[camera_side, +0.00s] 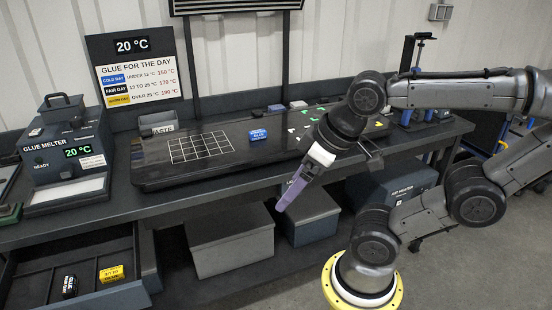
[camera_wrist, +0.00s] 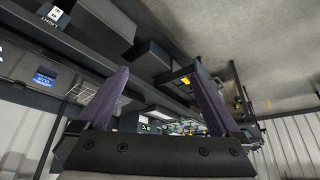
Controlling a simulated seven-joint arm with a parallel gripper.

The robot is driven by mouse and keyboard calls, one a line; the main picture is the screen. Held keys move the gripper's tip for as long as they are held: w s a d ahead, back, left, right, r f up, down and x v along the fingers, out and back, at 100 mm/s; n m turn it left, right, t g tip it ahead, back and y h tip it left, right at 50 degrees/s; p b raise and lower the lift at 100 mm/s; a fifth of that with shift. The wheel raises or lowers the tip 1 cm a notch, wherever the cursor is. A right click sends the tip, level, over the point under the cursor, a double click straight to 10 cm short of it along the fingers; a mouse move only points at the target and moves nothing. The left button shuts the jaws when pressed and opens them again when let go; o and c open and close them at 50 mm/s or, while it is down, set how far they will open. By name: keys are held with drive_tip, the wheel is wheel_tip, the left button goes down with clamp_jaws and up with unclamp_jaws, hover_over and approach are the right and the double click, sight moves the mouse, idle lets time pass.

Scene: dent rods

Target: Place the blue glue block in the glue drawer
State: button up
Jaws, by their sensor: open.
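The blue glue block (camera_side: 258,135) sits on the black worktop, just right of the white grid. It also shows at the left of the wrist view (camera_wrist: 42,79). The glue drawer (camera_side: 134,292) is pulled out at the lower left in the side view. It has dividers and holds a black block (camera_side: 69,286) and a yellow block (camera_side: 111,273). My gripper (camera_side: 282,207) hangs in front of the bench edge, lower than the blue block and apart from it. In the wrist view its purple fingers (camera_wrist: 155,72) are spread with nothing between them.
The glue melter (camera_side: 68,150) stands at the left, reading 20 °C. A sign (camera_side: 137,70) behind it gives glue temperatures by day. Several small coloured pieces lie on the worktop's right part. Grey boxes (camera_side: 230,242) stand below the bench.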

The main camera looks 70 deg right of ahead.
sight(259, 134)
drive_tip(key=w+d+r+t, duration=0.1)
drive_tip(key=w+r+t, duration=0.65)
drive_tip(key=w, duration=0.55)
drive_tip(key=w+d+r+m+t+h, duration=0.2)
drive_tip(key=w+d+m+t+h, duration=0.15)
drive_tip(key=w+d, duration=0.55)
drive_tip(key=w+d+f+m+g+h, duration=0.15)
drive_tip(key=d+f+m+h, duration=0.4)
drive_tip(key=d+f, duration=0.7)
drive_tip(key=s+d+f+g, duration=0.1)
drive_tip(key=s+d+f, duration=0.1)
drive_tip(key=s+d+f+g+h, duration=0.1)
drive_tip(key=s+d+f, duration=0.1)
drive_tip(key=d+f, duration=0.1)
drive_tip(key=s+d+f+g+h, duration=0.1)
drive_tip(key=d+f+g, duration=0.1)
drive_tip(key=d+f, duration=0.1)
drive_tip(key=shift+s+d+f, duration=0.2)
drive_tip(key=shift+s, duration=0.2)
drive_tip(key=x, duration=0.7)
drive_tip(key=shift+w+d, duration=0.2)
drive_tip(key=shift+d, duration=0.1)
drive_tip(key=shift+x, duration=2.9)
